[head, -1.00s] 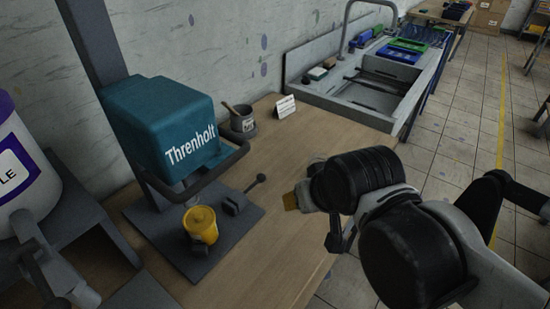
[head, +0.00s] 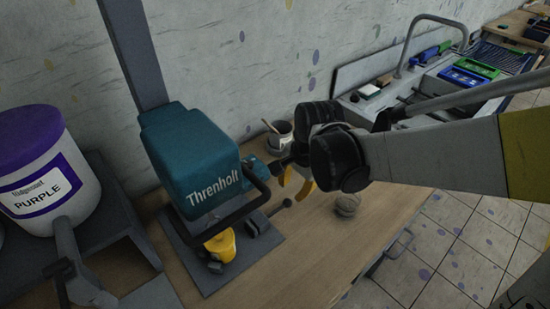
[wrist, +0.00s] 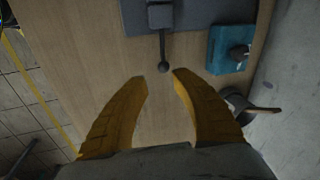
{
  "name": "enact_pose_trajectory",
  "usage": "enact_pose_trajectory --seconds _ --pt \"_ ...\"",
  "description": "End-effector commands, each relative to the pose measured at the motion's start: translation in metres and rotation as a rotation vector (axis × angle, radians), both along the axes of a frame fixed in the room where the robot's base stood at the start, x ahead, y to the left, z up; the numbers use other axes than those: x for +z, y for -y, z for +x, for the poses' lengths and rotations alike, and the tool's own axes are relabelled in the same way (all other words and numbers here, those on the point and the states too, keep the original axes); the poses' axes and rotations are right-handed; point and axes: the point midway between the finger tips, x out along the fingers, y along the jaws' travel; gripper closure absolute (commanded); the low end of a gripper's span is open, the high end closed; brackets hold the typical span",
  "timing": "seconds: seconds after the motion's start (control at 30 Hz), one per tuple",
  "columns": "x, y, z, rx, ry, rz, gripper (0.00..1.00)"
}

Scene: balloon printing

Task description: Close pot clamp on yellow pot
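The yellow pot (head: 220,244) sits on the dark base plate under the teal "Threnholt" machine (head: 190,160), partly hidden by its black handle bar. The pot clamp (head: 258,222) is a dark grey block beside the pot, with a lever ending in a round knob (head: 287,202) that points away from the pot. My gripper (head: 296,183) has yellow fingers and hangs near the knob. In the wrist view, the open, empty fingers (wrist: 159,78) have the clamp's knob (wrist: 163,68) just beyond their tips, roughly centred between them. The pot is outside the wrist view.
A teal object (wrist: 229,48) lies right of the lever in the wrist view. A pot with a brush (head: 280,133) stands by the wall. A white tub with a purple lid (head: 45,170) is at left. The wooden table (head: 300,260) is clear in front.

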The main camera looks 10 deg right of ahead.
Motion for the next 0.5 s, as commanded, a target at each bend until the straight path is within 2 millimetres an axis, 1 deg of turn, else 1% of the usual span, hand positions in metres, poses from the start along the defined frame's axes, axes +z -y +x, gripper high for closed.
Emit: enact_pose_trajectory --seconds 0.03,0.1,0.27,0.37,0.5 --pt "-0.002 -0.006 0.005 -0.033 -0.022 0.009 0.69" --pt "-0.009 -0.011 0.008 -0.074 -0.047 0.019 0.69" --pt "-0.022 -0.016 0.011 -0.112 -0.07 0.026 0.69" --pt "-0.036 -0.017 0.013 -0.112 -0.07 0.026 0.69" --pt "-0.065 -0.02 0.018 -0.112 -0.068 0.026 0.69"
